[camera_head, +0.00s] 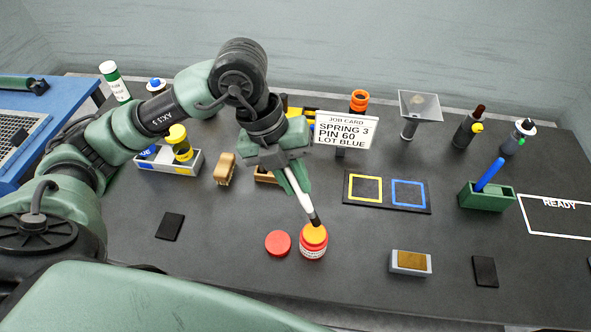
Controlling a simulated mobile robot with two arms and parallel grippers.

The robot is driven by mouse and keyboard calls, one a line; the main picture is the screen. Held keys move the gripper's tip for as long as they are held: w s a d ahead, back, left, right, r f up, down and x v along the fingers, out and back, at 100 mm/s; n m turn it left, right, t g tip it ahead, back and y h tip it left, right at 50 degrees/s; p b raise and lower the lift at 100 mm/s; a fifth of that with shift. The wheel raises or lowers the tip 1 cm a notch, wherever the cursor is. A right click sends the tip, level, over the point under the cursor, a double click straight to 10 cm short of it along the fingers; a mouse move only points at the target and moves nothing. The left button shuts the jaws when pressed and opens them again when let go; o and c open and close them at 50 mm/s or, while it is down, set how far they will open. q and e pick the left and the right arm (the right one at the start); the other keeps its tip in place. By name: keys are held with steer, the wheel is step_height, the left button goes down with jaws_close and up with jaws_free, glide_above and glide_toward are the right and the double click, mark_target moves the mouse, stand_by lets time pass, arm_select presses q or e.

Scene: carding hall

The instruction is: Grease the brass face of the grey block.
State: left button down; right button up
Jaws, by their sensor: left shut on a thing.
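My left gripper (297,184) is shut on a white-handled brush (305,203), which points steeply down. The brush's dark tip is at the open mouth of a red jar (313,243) with a white label and orange contents. I cannot tell how deep the tip is, or whether it carries grease. The jar's red lid (278,243) seems to be the disc lying flat just left of it. The grey block (396,270) lies at the front right, apart from the brush, with its brass face (411,261) up. My right gripper is out of view.
A job card (345,131) stands behind. A mat with yellow and blue squares (386,204) lies behind the block. A green holder (487,196) with a blue stick is on the right. Dark pads (170,227) (485,271) lie flat. The bench between jar and block is clear.

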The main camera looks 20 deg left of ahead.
arm_select(q)
steer(key=shift+r+n+t, duration=0.25)
steer(key=shift+n+t, duration=0.05)
steer(key=shift+n, duration=0.5)
steer(key=shift+w+f, duration=0.1)
steer(key=shift+f+b, duration=2)
steer(key=shift+f, duration=1.1)
steer(key=shift+f+b, duration=0.3)
steer(key=shift+b, duration=0.15)
steer(key=shift+f, duration=0.1)
